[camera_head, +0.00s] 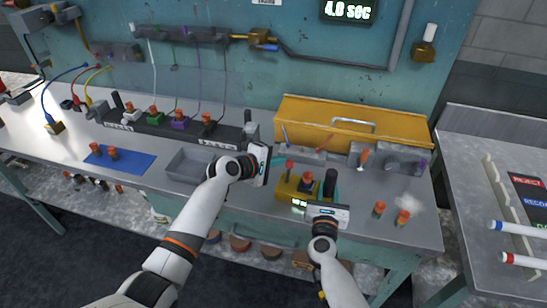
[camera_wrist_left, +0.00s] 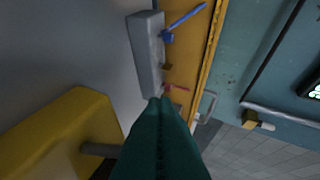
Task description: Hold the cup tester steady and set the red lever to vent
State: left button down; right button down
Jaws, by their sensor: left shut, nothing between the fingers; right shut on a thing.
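The cup tester (camera_head: 287,194) is a yellow block with a small lit display on its front. It stands on the grey bench, with an orange-topped cup on it. A red-tipped lever (camera_head: 289,164) stands upright at its back left; its setting is too small to read. My left gripper (camera_head: 275,166) is shut and empty, just left of the lever and apart from it. Its shut teal fingers (camera_wrist_left: 160,130) show in the left wrist view, beside a yellow block (camera_wrist_left: 62,140) with a grey rod. My right gripper (camera_head: 331,181) is shut at the tester's right side; its grip is partly hidden.
A yellow toolbox (camera_head: 353,122) and a grey block (camera_head: 402,158) stand behind the tester. A grey tray (camera_head: 187,166) and a blue mat (camera_head: 118,159) lie to the left.

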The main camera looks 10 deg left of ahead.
pick_arm(q)
jog(key=shift+s+d+r, duration=0.15)
jog(key=shift+s+d, duration=0.05)
jog(key=shift+s, duration=0.1)
jog(key=shift+s+a+r+m+t+h, duration=0.1)
jog(key=shift+s+m+t+h, duration=0.3)
jog(key=shift+s+t+h, duration=0.25)
dwell(0.6)
jog(key=shift+s+a+f+t, duration=0.1)
jog(key=shift+s+a+t, duration=0.15)
jog(key=shift+s, duration=0.35)
jog(key=shift+s+a+f+t, duration=0.1)
jog(key=shift+s+t, duration=0.2)
jog(key=shift+s, duration=0.3)
jog(key=shift+s+d, duration=0.1)
jog(key=shift+d, duration=0.05)
dwell(0.8)
